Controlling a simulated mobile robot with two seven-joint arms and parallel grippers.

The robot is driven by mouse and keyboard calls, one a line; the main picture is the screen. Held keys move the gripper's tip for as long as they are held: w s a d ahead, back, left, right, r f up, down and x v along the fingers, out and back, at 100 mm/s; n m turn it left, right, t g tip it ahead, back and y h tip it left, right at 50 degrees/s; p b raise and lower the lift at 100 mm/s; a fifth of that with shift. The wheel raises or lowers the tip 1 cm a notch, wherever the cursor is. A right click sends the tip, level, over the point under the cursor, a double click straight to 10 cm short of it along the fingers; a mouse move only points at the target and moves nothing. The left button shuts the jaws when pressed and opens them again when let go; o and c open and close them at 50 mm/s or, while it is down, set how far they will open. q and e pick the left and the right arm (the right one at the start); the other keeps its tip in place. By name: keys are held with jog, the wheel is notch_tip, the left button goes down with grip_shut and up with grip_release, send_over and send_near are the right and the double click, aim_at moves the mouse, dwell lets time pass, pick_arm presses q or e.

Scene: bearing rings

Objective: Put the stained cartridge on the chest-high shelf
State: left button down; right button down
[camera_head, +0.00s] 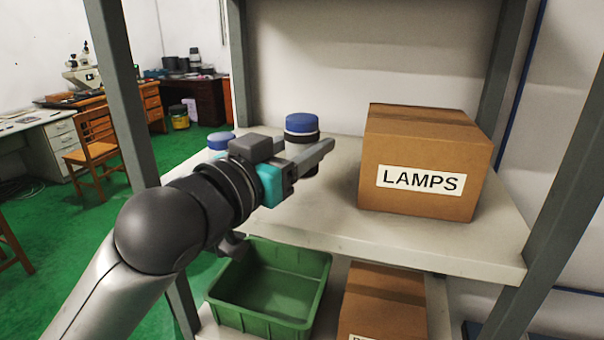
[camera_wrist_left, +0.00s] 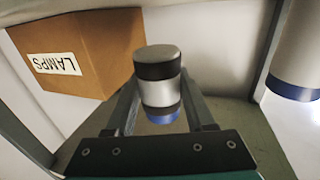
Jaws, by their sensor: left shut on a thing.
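My left gripper (camera_head: 312,158) reaches in over the shelf board (camera_head: 420,235) from the left, with its jaws shut on a cartridge (camera_head: 302,124). In the head view the cartridge's blue top and dark band show above the fingers; the fingers hide most of its body. In the left wrist view, which is upside down, the cartridge (camera_wrist_left: 161,82) has a silver body, dark bands and a blue end between the fingers (camera_wrist_left: 160,105). It looks about upright. I cannot tell whether its base touches the board. No stain is clear. My right gripper is not in view.
A LAMPS carton (camera_head: 425,165) stands on the board right of the cartridge. A second blue-topped, pale cartridge (camera_head: 220,140) is left of my gripper, partly hidden. Grey posts (camera_head: 125,90) frame the shelf. Below are a green bin (camera_head: 270,287) and another carton (camera_head: 383,305).

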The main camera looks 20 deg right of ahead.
pick_arm(q)
jog(key=shift+f, duration=1.9)
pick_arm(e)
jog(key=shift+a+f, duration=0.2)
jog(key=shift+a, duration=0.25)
pick_arm(q)
jog(key=shift+f, duration=0.15)
jog(key=c, duration=0.6)
grip_release()
jog(key=o, duration=0.3)
jog(key=shift+o, duration=0.2)
jog(key=shift+s+a, duration=0.1)
jog(key=p+v, duration=0.9)
jog(key=v, duration=0.2)
jog(key=shift+s+a, duration=0.2)
jog(key=shift+a, duration=0.1)
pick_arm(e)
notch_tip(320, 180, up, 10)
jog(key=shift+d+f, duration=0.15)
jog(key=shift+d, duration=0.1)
